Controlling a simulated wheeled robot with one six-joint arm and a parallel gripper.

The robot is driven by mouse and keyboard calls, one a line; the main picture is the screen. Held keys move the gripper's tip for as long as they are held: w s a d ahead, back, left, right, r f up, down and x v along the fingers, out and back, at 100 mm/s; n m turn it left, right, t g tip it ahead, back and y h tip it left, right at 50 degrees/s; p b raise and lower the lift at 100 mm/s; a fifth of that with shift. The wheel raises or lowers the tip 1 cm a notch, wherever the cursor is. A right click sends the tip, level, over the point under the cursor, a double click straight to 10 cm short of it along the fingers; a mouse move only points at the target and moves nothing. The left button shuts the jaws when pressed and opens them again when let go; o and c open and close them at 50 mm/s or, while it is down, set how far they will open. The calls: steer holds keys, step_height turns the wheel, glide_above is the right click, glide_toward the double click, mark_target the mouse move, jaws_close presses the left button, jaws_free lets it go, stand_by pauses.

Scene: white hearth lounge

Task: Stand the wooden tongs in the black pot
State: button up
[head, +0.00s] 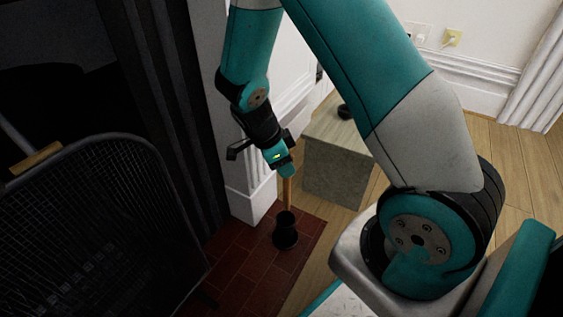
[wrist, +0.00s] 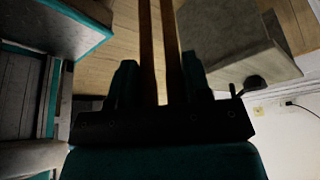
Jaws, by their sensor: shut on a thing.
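The wooden tongs (head: 287,191) hang upright below my gripper (head: 285,173). Their lower end meets the mouth of the black pot (head: 286,236); I cannot tell how far inside it reaches. The pot is dark, narrow-waisted and upright on the red brick hearth. In the wrist view, the two long wooden arms of the tongs (wrist: 148,50) run between the fingers of my gripper (wrist: 159,82), which is shut on them. The pot is not visible in the wrist view.
A black mesh fire screen (head: 110,220) stands left of the red brick hearth (head: 232,262). A grey-beige block (head: 338,172) with a small dark object (head: 345,112) on top stands behind the pot, beside the white wall. Wood floor (head: 505,165) lies open at the right.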

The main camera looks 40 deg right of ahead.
step_height(320, 180, down, 12)
steer(key=b, duration=0.8)
stand_by(0.4)
steer(key=o, duration=1.1)
steer(key=p+v, duration=0.9)
steer(key=v, duration=0.8)
steer(key=shift+r+p, duration=0.2)
steer(key=shift+p, duration=0.15)
